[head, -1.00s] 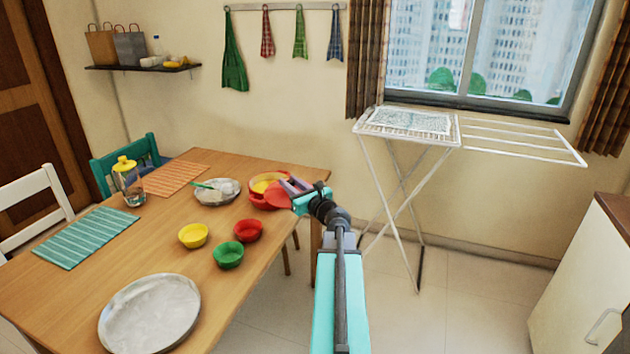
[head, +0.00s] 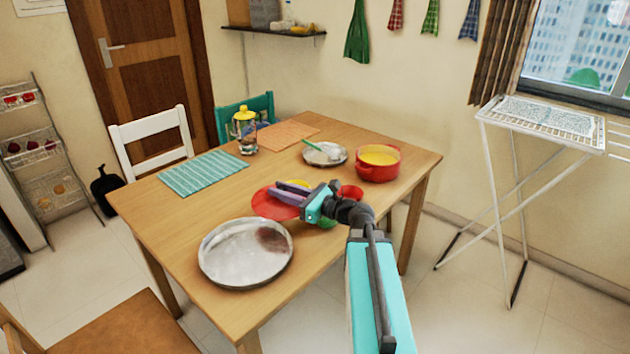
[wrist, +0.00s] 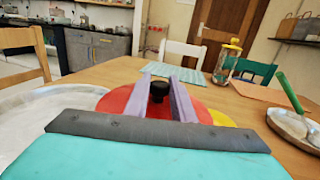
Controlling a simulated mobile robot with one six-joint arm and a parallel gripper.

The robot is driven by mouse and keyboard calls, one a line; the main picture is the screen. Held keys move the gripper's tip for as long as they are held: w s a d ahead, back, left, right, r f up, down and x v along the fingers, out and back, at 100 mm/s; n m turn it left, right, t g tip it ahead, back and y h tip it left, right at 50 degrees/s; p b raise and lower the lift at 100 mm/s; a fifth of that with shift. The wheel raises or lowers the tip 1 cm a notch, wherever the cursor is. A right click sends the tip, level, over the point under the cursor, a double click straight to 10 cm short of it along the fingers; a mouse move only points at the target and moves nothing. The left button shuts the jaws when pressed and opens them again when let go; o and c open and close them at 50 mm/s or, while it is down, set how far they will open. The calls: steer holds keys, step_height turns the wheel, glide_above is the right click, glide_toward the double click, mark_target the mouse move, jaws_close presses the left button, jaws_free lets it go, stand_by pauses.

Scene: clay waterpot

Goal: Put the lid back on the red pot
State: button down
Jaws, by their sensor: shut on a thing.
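The red pot (head: 378,169) stands uncovered near the table's far right corner, with yellow contents or a yellow inside showing at its top. My gripper (head: 280,191) is in front and to the left of it, above the table. It is shut on the red lid (head: 268,206). In the wrist view the lid (wrist: 119,100) lies beyond the fingers (wrist: 161,90), with its black knob between them. The lid is near the metal tray and partly hides the yellow bowl. How high it is above the table is hard to tell.
A round metal tray (head: 246,268) lies at the table's front. Red, yellow and green bowls are partly hidden by my gripper and the lid. A metal plate (head: 325,154), a glass jar with yellow top (head: 245,131), and teal (head: 203,173) and orange mats lie farther back.

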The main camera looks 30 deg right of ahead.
steer(key=s+a+f+n+g+y, duration=0.1)
steer(key=a+y, duration=0.1)
steer(key=a, duration=0.4)
steer(key=s+a+f+n+g+y+b, duration=0.1)
steer(key=a+n+g, duration=0.1)
steer(key=a, duration=0.3)
steer(key=s+a+n+g+y+b, duration=0.1)
steer(key=a+g+y, duration=0.1)
steer(key=a, duration=0.4)
steer(key=shift+s+a+f+n+y, duration=0.3)
steer(key=shift+f, duration=0.1)
steer(key=shift+a, duration=0.1)
